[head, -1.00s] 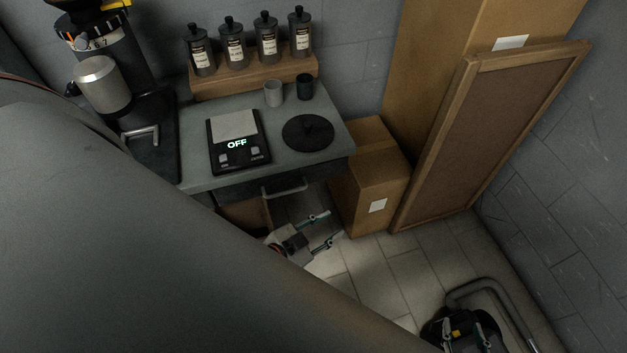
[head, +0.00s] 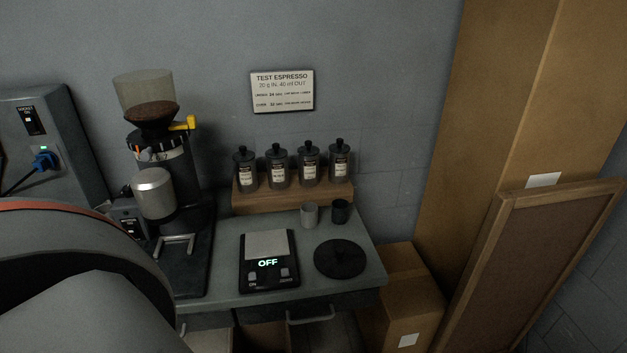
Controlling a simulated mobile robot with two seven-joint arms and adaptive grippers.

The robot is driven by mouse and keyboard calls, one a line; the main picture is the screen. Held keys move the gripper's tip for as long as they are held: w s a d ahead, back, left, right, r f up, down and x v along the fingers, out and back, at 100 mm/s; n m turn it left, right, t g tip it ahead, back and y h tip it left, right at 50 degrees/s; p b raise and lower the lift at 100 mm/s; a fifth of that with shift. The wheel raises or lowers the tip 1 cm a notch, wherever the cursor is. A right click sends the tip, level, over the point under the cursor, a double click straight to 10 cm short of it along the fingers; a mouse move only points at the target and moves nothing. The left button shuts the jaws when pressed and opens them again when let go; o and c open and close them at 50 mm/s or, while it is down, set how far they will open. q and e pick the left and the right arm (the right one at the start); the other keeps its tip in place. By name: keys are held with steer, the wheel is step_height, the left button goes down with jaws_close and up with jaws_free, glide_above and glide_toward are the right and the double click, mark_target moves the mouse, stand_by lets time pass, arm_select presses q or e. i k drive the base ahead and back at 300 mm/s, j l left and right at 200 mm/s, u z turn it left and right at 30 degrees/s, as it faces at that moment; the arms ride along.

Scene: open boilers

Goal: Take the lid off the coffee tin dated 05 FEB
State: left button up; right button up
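Several dark coffee tins with black knobbed lids stand in a row on a wooden riser (head: 290,198) at the back of the counter. From left to right I see the first tin (head: 247,178), the second tin (head: 279,174), the third tin (head: 310,171) and the last tin (head: 340,169). All have their lids on. Each has a pale label, but the dates are too small to read, so I cannot tell which says 05 FEB. Neither of my grippers is in view now; part of my arm fills the lower left.
A scale (head: 268,274) reading OFF, a black round disc (head: 340,258), a grey cup (head: 310,215) and a dark cup (head: 341,211) occupy the counter (head: 214,284) before the riser. A grinder (head: 160,170) stands left; cardboard boxes (head: 405,285) and a framed board (head: 530,270) stand right.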

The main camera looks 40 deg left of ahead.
mark_target(276, 152)
steer(key=u, duration=1.2)
steer(key=i+l+u, duration=0.45)
steer(key=i+l, duration=0.05)
steer(key=l, duration=0.05)
